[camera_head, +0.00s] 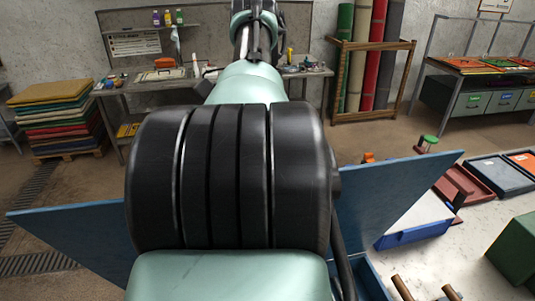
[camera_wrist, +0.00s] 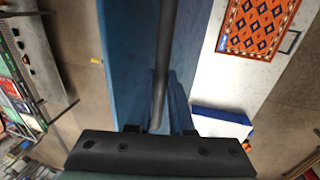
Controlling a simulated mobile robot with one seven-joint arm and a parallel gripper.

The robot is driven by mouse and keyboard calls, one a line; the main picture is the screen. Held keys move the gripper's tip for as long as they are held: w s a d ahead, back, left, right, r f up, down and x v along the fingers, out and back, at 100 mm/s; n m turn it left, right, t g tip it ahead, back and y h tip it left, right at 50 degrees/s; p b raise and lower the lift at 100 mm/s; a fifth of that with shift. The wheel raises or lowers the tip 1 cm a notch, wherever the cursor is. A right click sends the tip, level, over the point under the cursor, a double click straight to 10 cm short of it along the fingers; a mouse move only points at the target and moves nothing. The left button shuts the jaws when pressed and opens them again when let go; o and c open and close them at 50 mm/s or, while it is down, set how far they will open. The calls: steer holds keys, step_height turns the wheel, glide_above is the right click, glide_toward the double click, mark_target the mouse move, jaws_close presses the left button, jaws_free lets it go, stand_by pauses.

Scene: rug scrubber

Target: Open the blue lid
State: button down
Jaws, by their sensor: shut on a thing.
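The blue lid (camera_head: 390,190) is a broad flat panel that shows on both sides of my arm in the head view. It stands raised at a steep tilt, and its middle is hidden behind my arm. In the wrist view the lid (camera_wrist: 125,60) runs up the middle as a blue strip. My gripper (camera_wrist: 160,130) is at the lower middle of that view, shut on the lid. A dark bar (camera_wrist: 167,50) runs down to between the fingertips; I cannot tell whether it belongs to the lid. The head view does not show my gripper.
A blue box wall (camera_head: 375,282) shows below the lid. At right, a pale table (camera_head: 440,265) holds a blue-and-white block (camera_head: 415,232), trays (camera_head: 500,175) and a green block (camera_head: 517,250). A patterned rug (camera_wrist: 258,25) lies beside the lid. Stacked mats (camera_head: 60,120) stand behind left.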

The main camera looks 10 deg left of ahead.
steer(key=shift+s+f, duration=0.15)
steer(key=shift+f, duration=0.1)
steer(key=c, duration=1.1)
jaws_free()
steer(key=shift+c, duration=0.2)
steer(key=o, duration=0.3)
steer(key=shift+w, duration=0.25)
steer(key=shift+o, duration=0.2)
steer(key=shift+r, duration=0.1)
steer(key=shift+s+r, duration=0.1)
steer(key=shift+r, duration=0.05)
